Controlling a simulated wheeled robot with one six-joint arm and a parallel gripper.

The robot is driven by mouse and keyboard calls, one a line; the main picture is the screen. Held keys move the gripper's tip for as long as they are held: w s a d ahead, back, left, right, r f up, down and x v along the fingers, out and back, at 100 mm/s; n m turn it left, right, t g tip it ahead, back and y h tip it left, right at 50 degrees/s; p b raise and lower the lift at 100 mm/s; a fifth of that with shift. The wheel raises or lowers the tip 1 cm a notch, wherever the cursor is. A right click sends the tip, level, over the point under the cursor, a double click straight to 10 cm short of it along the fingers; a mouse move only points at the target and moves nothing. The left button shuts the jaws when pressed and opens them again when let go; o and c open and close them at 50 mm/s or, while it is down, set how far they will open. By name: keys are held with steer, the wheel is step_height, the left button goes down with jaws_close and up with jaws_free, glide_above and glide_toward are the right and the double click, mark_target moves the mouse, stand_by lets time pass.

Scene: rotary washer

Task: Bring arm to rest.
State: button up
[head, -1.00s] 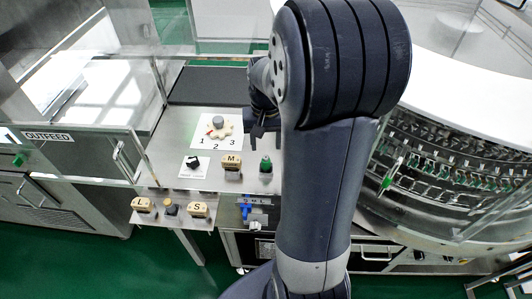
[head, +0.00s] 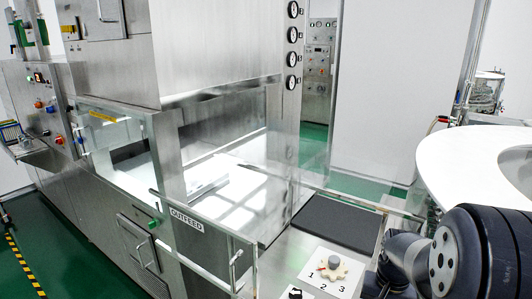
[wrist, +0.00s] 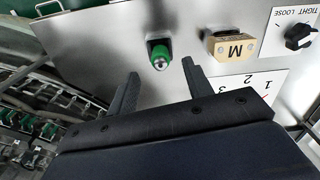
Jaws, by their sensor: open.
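My gripper (wrist: 158,85) is open and empty in the wrist view, its two dark fingers apart above the steel panel. A green-bodied part with a metal tip (wrist: 159,55) shows beyond the gap between the fingers; I see no contact. My arm (head: 450,255) is at the lower right of the head view, bent, with its end cut off by the frame's bottom edge, so the gripper itself is not visible there.
A dial with numbers (head: 333,265) sits left of my arm. The glass OUTFEED guard (head: 205,235) and a round white table (head: 480,165) flank the panel.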

step_height(320, 180, down, 6)
steer(key=shift+r, duration=0.2)
steer(key=shift+r+p, duration=0.2)
steer(key=shift+p, duration=0.15)
steer(key=shift+f, duration=0.1)
